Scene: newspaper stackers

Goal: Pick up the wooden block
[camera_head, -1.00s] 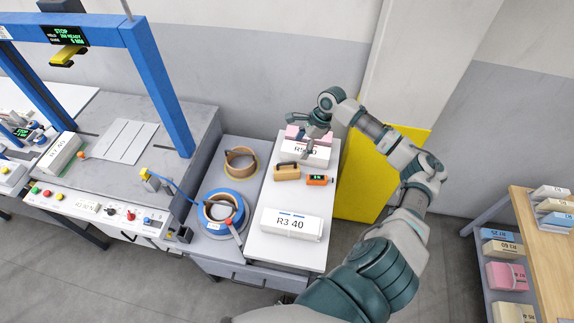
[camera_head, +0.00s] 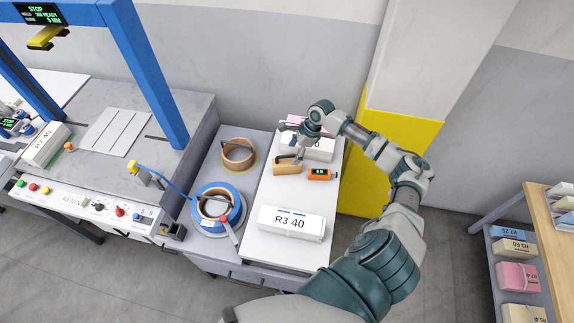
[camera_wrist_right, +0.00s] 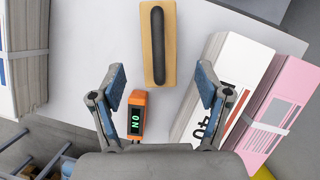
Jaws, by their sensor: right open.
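The wooden block (camera_head: 286,168) is tan with a dark strip-like handle on top. It lies on the white tabletop (camera_head: 262,192), left of an orange device. My right gripper (camera_head: 291,147) is above and just behind the block in the head view, partly overlapping it. In the right wrist view the block (camera_wrist_right: 171,45) lies ahead of my open fingers (camera_wrist_right: 160,80), roughly centred between them. Nothing is between the fingers. My left gripper is out of view.
The orange device (camera_head: 320,174) with a green display sits close to the block. A white R3 40 bundle (camera_head: 291,222) lies in front; white and pink bundles (camera_wrist_right: 281,108) lie behind. Tape rolls (camera_head: 217,207) stand left. A yellow panel (camera_head: 388,150) is at right.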

